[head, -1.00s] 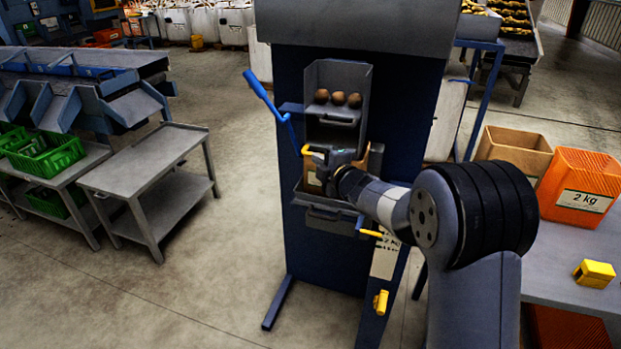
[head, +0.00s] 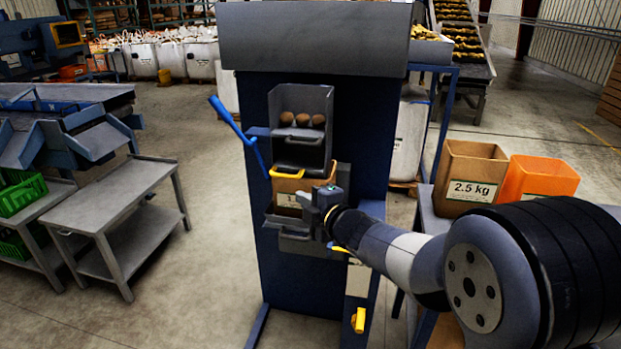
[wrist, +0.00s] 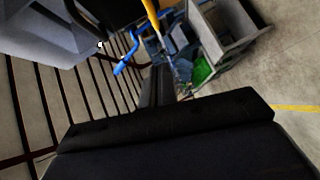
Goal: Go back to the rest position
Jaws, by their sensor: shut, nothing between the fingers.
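My gripper (head: 318,196) is in front of the blue grader machine (head: 360,130), beside a brown box (head: 292,186) that stands on the machine's lower shelf. A yellow handle or rim shows at the top of the box. The gripper's fingers are shut with nothing between them. In the wrist view the dark gripper (wrist: 157,88) points past a blue lever and a yellow bar. I cannot tell from the head view whether the gripper touches the box.
Several potatoes (head: 302,119) sit in the upper hopper (head: 300,150). A blue lever (head: 236,132) juts out left. A 2.5 kg box (head: 470,176) and an orange crate (head: 540,180) stand on the right. A grey cart (head: 110,200) stands left, with clear floor between it and the machine.

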